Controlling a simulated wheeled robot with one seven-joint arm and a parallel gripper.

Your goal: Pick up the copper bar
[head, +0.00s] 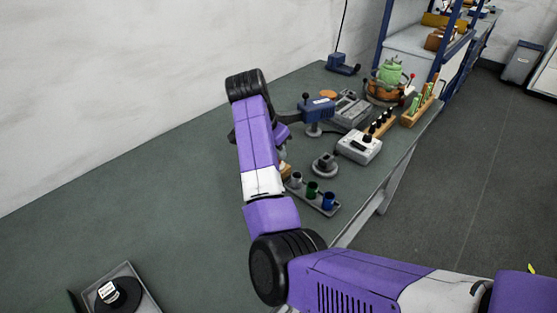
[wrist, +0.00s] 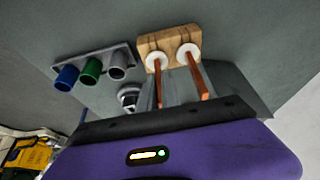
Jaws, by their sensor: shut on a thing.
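In the wrist view two thin orange-brown copper bars, one on the left (wrist: 158,86) and one on the right (wrist: 198,80), run from white round discs on a light wooden block (wrist: 155,42) toward my gripper (wrist: 178,92). My gripper is shut on a copper bar; its fingers are mostly hidden and I cannot tell which bar is between them. The bars still appear to meet the discs. In the head view my arm hides the bars and the gripper, and only an edge of the wooden block (head: 286,169) shows.
A grey rack (wrist: 122,52) with blue, green and grey cups stands beside the block on the green bench (head: 165,190). A small grey round fixture (head: 325,164), a white box (head: 359,146) and a blue device (head: 318,110) stand close by. The bench's left part is mostly clear.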

